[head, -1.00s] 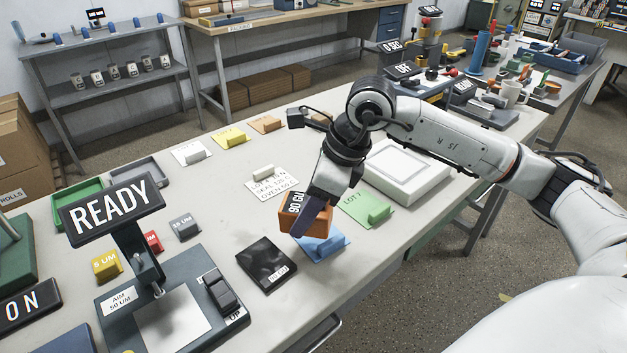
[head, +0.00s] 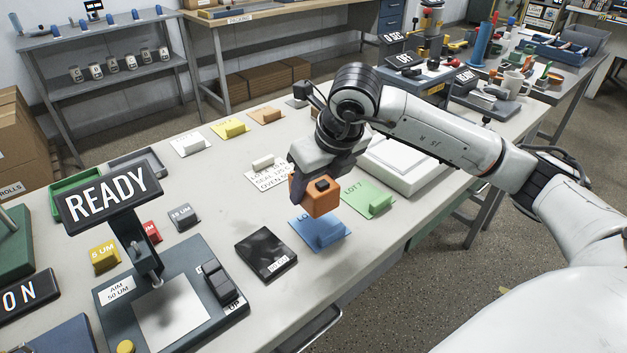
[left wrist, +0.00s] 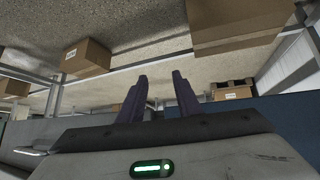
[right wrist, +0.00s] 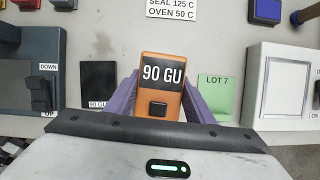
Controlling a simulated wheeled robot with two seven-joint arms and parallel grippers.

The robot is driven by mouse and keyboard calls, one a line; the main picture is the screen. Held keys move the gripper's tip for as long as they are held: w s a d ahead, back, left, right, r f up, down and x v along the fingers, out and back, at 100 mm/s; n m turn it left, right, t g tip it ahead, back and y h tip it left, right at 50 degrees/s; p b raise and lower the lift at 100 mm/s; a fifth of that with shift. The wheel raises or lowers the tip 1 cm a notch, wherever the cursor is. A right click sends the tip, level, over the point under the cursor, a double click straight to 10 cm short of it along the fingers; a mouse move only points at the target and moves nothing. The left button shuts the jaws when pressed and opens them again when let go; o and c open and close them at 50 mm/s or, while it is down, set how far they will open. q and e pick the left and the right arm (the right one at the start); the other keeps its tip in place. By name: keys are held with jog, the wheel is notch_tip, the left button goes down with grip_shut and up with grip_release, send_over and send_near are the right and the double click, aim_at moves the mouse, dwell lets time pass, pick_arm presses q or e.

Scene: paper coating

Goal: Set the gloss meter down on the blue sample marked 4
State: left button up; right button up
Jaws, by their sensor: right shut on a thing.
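The gloss meter (head: 317,197) is an orange block with a black button. In the right wrist view it (right wrist: 160,102) reads "90 GU". My right gripper (right wrist: 160,95) is shut on it, one purple finger on each side. It is held above the table, just behind the blue sample in the head view. My left gripper (left wrist: 156,90) is open and empty, away from the table.
A black 90 GU tile (head: 266,252) lies left of the blue sample. The green LOT 7 sample (head: 367,200) lies to its right, with a white-topped box (head: 405,165) behind. A paper note (head: 266,176) lies behind left. The READY display (head: 108,199) stands at left.

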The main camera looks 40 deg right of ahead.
notch_tip(320, 180, down, 4)
jog(key=shift+b, duration=1.15)
jog(key=shift+f+b, duration=0.3)
jog(key=shift+f, duration=0.05)
jog(key=shift+f+b, duration=0.45)
jog(key=shift+w, duration=0.1)
jog(key=o, duration=1.5)
